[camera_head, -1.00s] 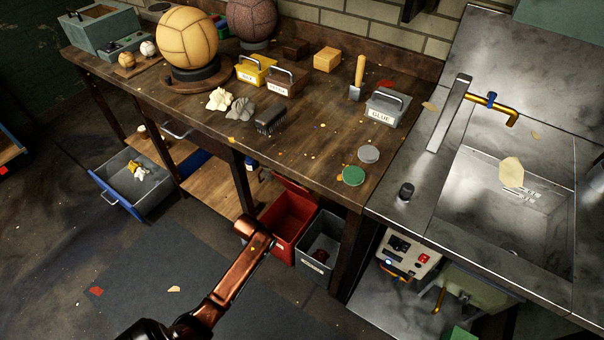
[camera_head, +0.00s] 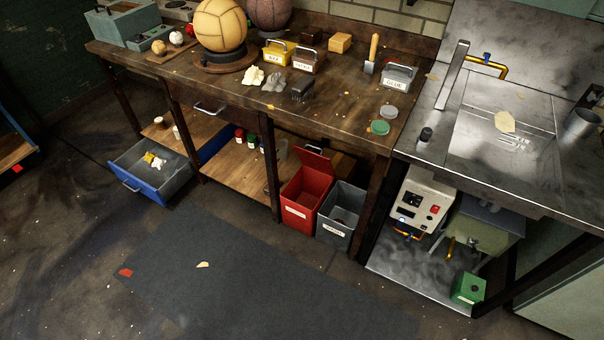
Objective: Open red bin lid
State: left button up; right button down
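The red bin (camera_head: 302,206) stands on the floor under the right part of the workbench, with a white label on its front. Its red lid (camera_head: 314,163) is raised and tilted back at the rear of the bin, so the bin's mouth shows open. The bin's inside looks empty, though its bottom is hard to see. Neither of my grippers shows in the head view now, and nothing touches the lid.
A grey bin (camera_head: 340,221) stands right beside the red bin. The workbench (camera_head: 225,100) overhangs both. A drawer with a blue front (camera_head: 142,193) lies at the left. The dark mat (camera_head: 230,270) in front is mostly clear, with a few scraps.

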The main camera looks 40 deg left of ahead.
aim_at(319, 162)
jog(key=u, duration=0.7)
jog(key=i, duration=0.5)
jog(key=u, duration=1)
jog(key=i, duration=0.75)
jog(key=u, duration=0.2)
